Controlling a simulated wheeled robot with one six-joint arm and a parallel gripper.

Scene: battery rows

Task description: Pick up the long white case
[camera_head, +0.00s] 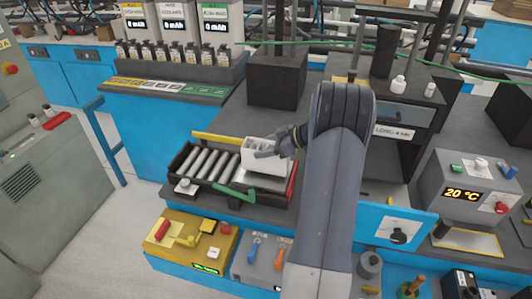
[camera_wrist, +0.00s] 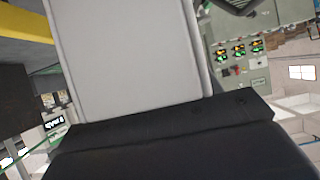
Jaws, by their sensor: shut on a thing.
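The long white case (camera_head: 264,157) is at the right end of the roller tray in the head view. Its pale side (camera_wrist: 125,55) fills the upper middle of the wrist view, close to the camera. My gripper (camera_head: 277,148) reaches it from the right and is shut on it. The far finger and the case's underside are hidden, so I cannot tell whether the case touches the rollers.
The roller tray (camera_head: 182,189) has a yellow rail (camera_head: 216,139) behind, a green lever (camera_head: 235,192) in front and a red strip (camera_head: 292,180) at right. A black block (camera_head: 277,78) stands behind. A dark cabinet (camera_head: 402,119) stands right of my arm. Yellow (camera_head: 188,243) and grey control boxes sit in front.

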